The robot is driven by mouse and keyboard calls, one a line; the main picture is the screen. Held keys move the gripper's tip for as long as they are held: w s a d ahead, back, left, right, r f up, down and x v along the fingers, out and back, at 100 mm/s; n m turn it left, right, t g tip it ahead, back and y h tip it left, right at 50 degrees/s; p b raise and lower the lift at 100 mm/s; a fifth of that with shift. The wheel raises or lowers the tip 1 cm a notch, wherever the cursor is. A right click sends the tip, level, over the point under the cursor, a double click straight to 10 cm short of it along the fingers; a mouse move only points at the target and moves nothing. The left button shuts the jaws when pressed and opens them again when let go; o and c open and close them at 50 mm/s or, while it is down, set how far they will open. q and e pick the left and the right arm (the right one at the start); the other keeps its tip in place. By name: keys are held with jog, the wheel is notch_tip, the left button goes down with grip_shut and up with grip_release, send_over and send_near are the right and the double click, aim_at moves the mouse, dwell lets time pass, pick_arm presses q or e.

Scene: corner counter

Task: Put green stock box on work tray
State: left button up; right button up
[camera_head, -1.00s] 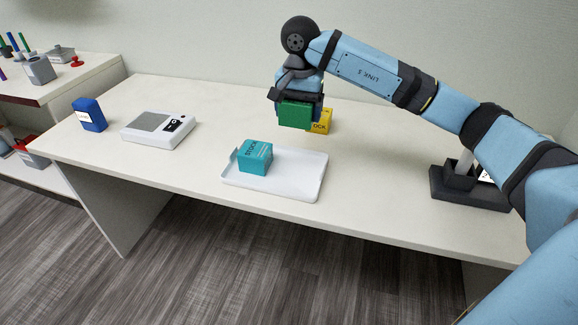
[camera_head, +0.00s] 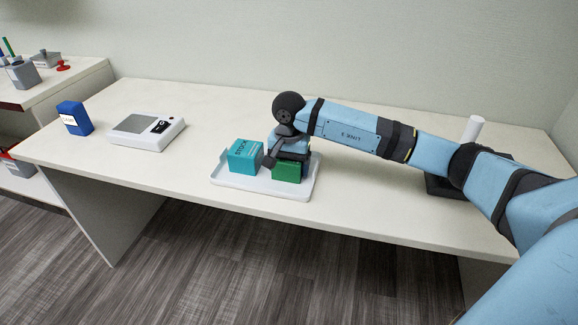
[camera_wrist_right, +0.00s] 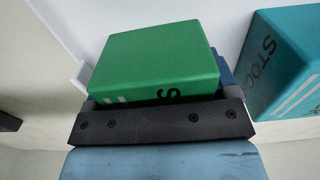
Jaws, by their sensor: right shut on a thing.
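The green stock box (camera_head: 287,171) is held in my right gripper (camera_head: 287,160), low over the right part of the white work tray (camera_head: 237,182). I cannot tell whether its underside touches the tray. In the right wrist view the green box (camera_wrist_right: 155,58) fills the space beyond the dark jaw (camera_wrist_right: 158,127), with part of its lettering covered. A teal stock box (camera_head: 244,156) stands on the left part of the tray, beside the green box with a small gap. It also shows in the right wrist view (camera_wrist_right: 285,65). My left gripper is out of view.
A white device with a grey top (camera_head: 148,131) and a blue box (camera_head: 74,118) stand on the left of the counter (camera_head: 350,200). A dark holder (camera_head: 440,186) sits at the right, partly behind my arm. The yellow box is hidden now.

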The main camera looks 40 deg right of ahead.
jog(key=shift+r, duration=0.15)
jog(key=o, duration=0.9)
notch_tip(320, 180, up, 11)
jog(key=shift+f+p, duration=0.2)
jog(key=shift+p, duration=1)
jog(key=shift+r, duration=0.65)
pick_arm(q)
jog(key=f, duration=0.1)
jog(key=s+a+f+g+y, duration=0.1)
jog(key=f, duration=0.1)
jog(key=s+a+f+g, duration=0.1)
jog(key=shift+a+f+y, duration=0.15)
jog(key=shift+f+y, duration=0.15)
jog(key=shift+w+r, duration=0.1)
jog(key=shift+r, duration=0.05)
pick_arm(e)
jog(key=shift+r, duration=0.1)
